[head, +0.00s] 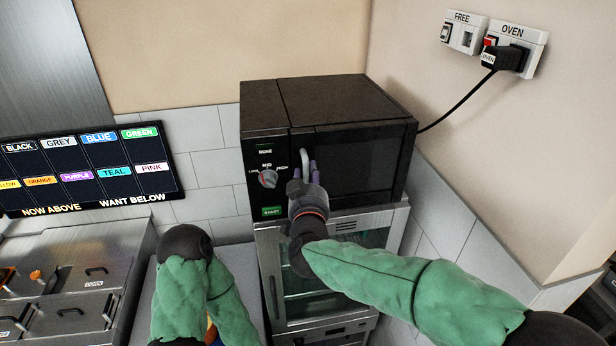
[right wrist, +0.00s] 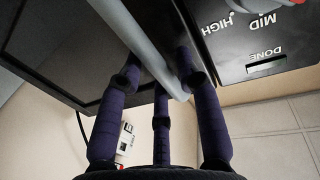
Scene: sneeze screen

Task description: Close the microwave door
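The microwave (head: 265,105) is a black box on top of a glass-fronted unit. Its dark door (head: 365,160) looks flush or nearly flush with the control panel; I cannot tell if it is latched. The pale bar handle (head: 304,158) stands on the door's left side and also crosses the right wrist view (right wrist: 140,42). My right gripper (head: 305,178) is at the handle. In the wrist view its purple fingers (right wrist: 158,75) are spread to both sides of the handle's end, not clamped; contact is unclear. My left gripper is out of view; only its green-sleeved arm shows.
The control panel (head: 267,180) with a knob is left of the door. Below is the glass-fronted unit (head: 330,226). A black cable runs to the oven plug (head: 502,58) on the right wall. A label screen (head: 85,170) and lidded metal bins (head: 75,270) are at left.

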